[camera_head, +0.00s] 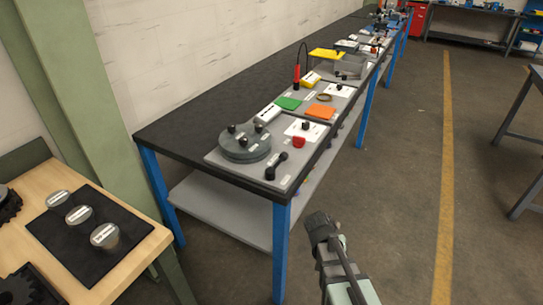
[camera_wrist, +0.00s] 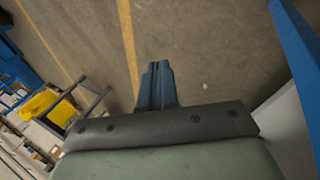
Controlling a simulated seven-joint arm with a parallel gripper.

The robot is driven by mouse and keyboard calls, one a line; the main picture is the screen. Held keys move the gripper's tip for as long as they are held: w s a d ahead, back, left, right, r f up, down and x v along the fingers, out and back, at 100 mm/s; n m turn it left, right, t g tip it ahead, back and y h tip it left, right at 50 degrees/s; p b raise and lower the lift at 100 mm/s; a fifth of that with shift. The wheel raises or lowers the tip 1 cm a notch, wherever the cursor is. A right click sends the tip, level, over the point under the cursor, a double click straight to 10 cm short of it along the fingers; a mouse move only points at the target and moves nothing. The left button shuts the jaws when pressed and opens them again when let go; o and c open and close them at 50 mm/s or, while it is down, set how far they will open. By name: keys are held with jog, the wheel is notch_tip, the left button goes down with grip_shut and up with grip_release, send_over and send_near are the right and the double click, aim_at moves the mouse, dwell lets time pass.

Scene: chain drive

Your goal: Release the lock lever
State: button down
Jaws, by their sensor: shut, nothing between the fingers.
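A black lever-like handle (camera_head: 277,166) lies on the front corner of a grey panel (camera_head: 233,168) at the near end of the long bench; it looks like the lock lever, but its label is too small to read. It is beside a round dark grey disc (camera_head: 244,146) with black knobs. My gripper (camera_head: 318,220) is in front of the bench, over the floor, to the right of and well apart from the lever. In the wrist view, the fingers (camera_wrist: 157,68) are shut together and empty, with floor behind them. The lever does not show in the wrist view.
A red knob (camera_head: 298,142) and a white plate with a black knob (camera_head: 306,128) share the panel. Farther along are green (camera_head: 289,103) and orange (camera_head: 320,112) pieces. A blue bench leg (camera_head: 281,250) stands left of my gripper. The floor aisle to the right is clear.

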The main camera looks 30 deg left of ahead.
jog(key=a+r+t+y, duration=0.1)
jog(key=a+r+t, duration=0.4)
jog(key=a+r, duration=1.75)
jog(key=n+y, duration=0.1)
jog(key=n, duration=0.1)
send_near(271, 164)
notch_tip(271, 164, up, 4)
jog(key=shift+d, duration=0.25)
jog(key=shift+f, duration=0.1)
jog(key=x, duration=1)
jog(key=shift+a, duration=0.2)
